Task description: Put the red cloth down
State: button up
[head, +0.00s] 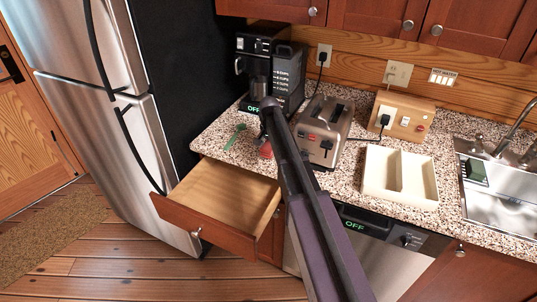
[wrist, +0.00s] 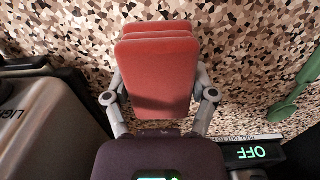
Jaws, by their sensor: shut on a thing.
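The red cloth (wrist: 157,75) is a folded, layered red block in the wrist view. My gripper (wrist: 161,95) is shut on it, with one finger at each side. In the head view the red cloth (head: 266,150) shows as a small red patch, partly hidden behind my arm. My gripper (head: 268,122) is over the counter there, between the coffee maker and the toaster. Speckled counter (wrist: 240,50) fills the view behind the cloth. I cannot tell whether the cloth touches the counter.
A coffee maker (head: 270,72) stands behind, a toaster (head: 325,128) to the right. A green spoon-like utensil (head: 236,133) lies left of the cloth. A white divided tray (head: 399,178) and a sink (head: 500,190) are further right. An open, empty drawer (head: 225,195) juts out below the counter.

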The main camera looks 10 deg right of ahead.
aim_at(269, 144)
jog(key=shift+f+b, duration=0.45)
jog(key=shift+f, duration=0.35)
jog(key=shift+f, duration=0.15)
jog(key=o, duration=0.9)
notch_tip(269, 144, up, 12)
jog(key=p, duration=1.2)
jog(key=shift+r, duration=0.2)
jog(key=s+n, duration=0.2)
jog(key=s, duration=0.7)
jog(key=s+n, duration=0.2)
jog(key=s, duration=0.8)
jog(key=s+n, duration=0.3)
jog(key=s, duration=0.7)
jog(key=shift+s+a, duration=0.1)
jog(key=shift+a, duration=0.05)
